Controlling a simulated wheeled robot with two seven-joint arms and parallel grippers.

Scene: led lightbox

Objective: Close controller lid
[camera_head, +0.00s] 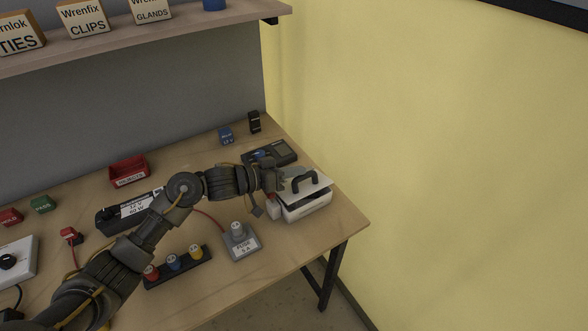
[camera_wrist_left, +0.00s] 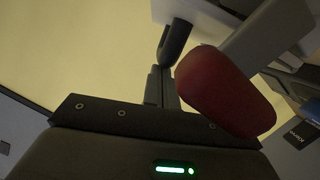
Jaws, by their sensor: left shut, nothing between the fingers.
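The controller (camera_head: 306,211) is a small white box near the right end of the workbench. Its pale lid (camera_head: 322,187) carries a dark arched handle; it looks slightly tilted over the box, but how far it stands open is hard to tell. My left gripper (camera_head: 274,193) is at the left side of the box, close to the lid's edge, shut and empty; whether it touches is not clear. In the left wrist view, a red rounded piece (camera_wrist_left: 225,92) sits close beside the dark fingers (camera_wrist_left: 166,75), with a pale surface above. My right gripper is not in view.
A dark meter (camera_head: 270,152) lies behind the gripper. A grey fuse block (camera_head: 241,243) stands left of the controller. A red bin (camera_head: 129,172) and a terminal strip (camera_head: 178,268) are further left. The bench's right edge and a yellow wall (camera_head: 450,160) are close.

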